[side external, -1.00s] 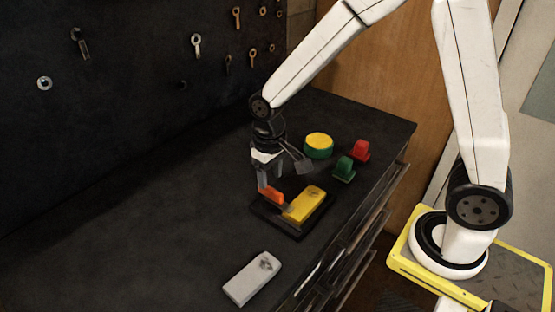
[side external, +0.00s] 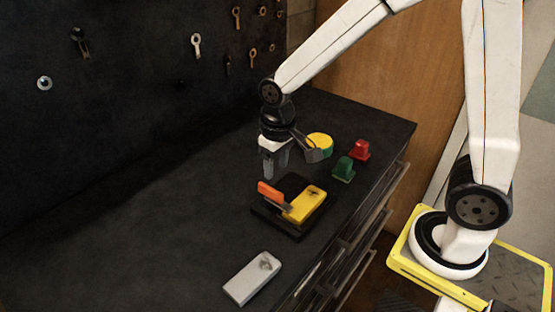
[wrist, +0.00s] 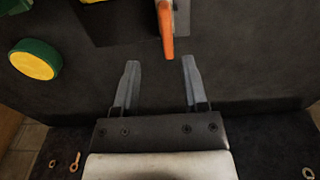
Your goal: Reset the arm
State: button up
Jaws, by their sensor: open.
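My gripper (side external: 274,166) is open and empty, pointing down above the dark bench top. In the side view it hangs just behind and above a black fixture (side external: 265,213) that carries a yellow block (side external: 305,205) and an orange handle (side external: 271,194). In the wrist view, the two grey fingers of my gripper (wrist: 160,82) are apart with bare bench between them. The orange handle (wrist: 166,28) shows ahead of the fingertips and apart from them. Most of the fixture is cut off at the top of the wrist view.
A yellow and green round button (side external: 319,143), partly behind my wrist, a green piece (side external: 343,169) and a red piece (side external: 361,151) stand to the right. A light grey block (side external: 252,279) lies at the front. The left bench top is clear. Tools hang on the dark wall (side external: 130,100).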

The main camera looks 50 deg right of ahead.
jog(key=s+d, duration=0.1)
jog(key=s, duration=0.1)
jog(key=s+d+f+t, duration=0.1)
jog(key=s, duration=0.2)
jog(key=s+d+f+t, duration=0.1)
jog(key=s+d, duration=0.1)
jog(key=shift+s, duration=0.3)
